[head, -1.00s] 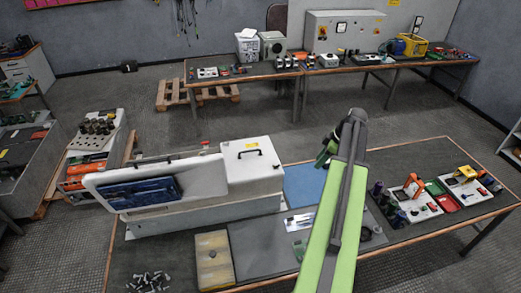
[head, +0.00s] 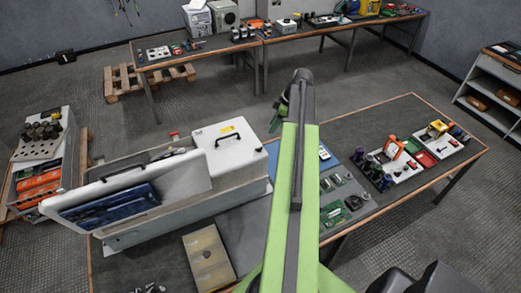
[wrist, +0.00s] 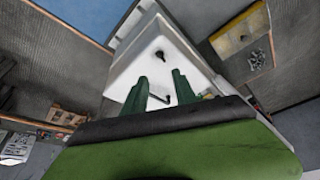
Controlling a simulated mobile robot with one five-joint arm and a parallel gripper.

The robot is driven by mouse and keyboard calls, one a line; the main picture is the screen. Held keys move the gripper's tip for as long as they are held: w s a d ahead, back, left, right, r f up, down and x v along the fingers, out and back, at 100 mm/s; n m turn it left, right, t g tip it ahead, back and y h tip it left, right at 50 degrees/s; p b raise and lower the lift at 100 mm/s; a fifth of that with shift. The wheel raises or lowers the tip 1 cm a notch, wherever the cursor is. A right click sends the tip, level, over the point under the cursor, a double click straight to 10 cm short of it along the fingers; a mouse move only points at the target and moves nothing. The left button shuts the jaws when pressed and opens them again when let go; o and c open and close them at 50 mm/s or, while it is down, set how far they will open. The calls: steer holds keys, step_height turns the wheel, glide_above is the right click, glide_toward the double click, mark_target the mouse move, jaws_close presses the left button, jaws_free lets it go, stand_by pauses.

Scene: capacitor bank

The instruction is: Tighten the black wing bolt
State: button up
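A white cabinet (head: 238,158) stands on the near bench, with a black bar handle (head: 228,139) on its top. No black wing bolt can be made out for certain in the head view. In the wrist view, a small dark knob-like part (wrist: 160,56) stands on the white cabinet top (wrist: 135,62); it may be the wing bolt. My gripper (wrist: 158,82) has two green fingers spread apart with nothing held between them. The dark part lies beyond the fingertips, apart from them. A dark bent bar (wrist: 160,98) shows between the fingers. In the head view my arm hides most of the gripper.
A tan block (head: 209,258) lies left of my arm on the bench. A blue mat (head: 272,158), green circuit boards (head: 335,212) and small fixtures (head: 395,160) lie around and right of it. A longer bench (head: 200,52) stands behind, with open floor between.

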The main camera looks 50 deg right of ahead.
mark_target(259, 149)
steer(key=b+x, duration=1.1)
steer(key=x, duration=0.2)
steer(key=shift+s+f, duration=0.15)
steer(key=shift+f, duration=0.1)
steer(key=shift+w+a+f+b, duration=0.1)
steer(key=shift+w+f+b, duration=0.15)
steer(key=shift+f+b, duration=0.15)
steer(key=shift+r, duration=0.15)
